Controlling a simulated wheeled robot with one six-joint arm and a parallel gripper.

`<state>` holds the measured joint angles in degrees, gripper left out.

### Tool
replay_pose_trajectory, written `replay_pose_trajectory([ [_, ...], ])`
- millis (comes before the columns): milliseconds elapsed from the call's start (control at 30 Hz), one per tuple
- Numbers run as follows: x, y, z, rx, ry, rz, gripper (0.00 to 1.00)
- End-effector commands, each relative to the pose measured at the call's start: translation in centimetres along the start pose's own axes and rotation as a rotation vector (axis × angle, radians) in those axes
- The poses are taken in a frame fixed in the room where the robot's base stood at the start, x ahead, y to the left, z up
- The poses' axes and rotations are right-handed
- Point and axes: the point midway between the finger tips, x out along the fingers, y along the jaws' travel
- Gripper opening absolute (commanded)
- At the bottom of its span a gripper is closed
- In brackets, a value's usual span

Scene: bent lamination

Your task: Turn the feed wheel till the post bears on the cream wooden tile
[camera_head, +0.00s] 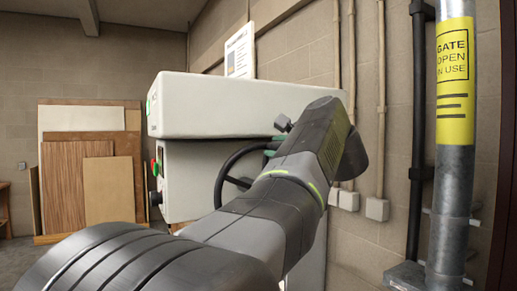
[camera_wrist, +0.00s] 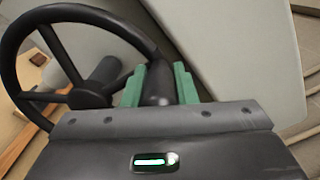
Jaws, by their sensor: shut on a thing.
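The feed wheel (camera_wrist: 92,14) is black with a round rim, spokes and a hub, and fills the upper left of the wrist view. In the head view part of its rim (camera_head: 221,177) shows beside the machine, the rest behind my arm. My gripper (camera_wrist: 159,82) has green fingers, one on each side of a dark part at the wheel's rim, and is shut on it. In the head view the green fingers of my gripper (camera_head: 271,151) show just behind my arm. I cannot make out the post or the cream wooden tile in either view.
The pale grey machine (camera_head: 235,106) stands behind the wheel, with red and green buttons on its left side. Wooden boards (camera_head: 85,175) lean on the back wall at left. A grey pole (camera_head: 453,190) with a yellow sign stands at right, near wall pipes.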

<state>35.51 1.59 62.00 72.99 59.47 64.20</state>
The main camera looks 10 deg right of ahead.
Motion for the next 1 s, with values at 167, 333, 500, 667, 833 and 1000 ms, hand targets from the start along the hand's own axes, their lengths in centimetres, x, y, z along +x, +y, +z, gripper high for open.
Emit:
replay_pose_trajectory([
  [167,0.0,0.5,0.6,-0.060,-0.001,0.000,0.00],
  [333,0.0,1.3,1.6,-0.169,-0.002,0.001,0.00],
  [500,0.0,2.5,3.0,-0.318,-0.004,0.000,0.00],
  [667,0.0,3.9,4.2,-0.471,-0.005,0.000,0.00],
  [833,0.0,5.5,5.2,-0.632,-0.005,0.000,0.00],
  [1000,0.0,7.3,5.9,-0.793,-0.005,0.000,0.00],
])
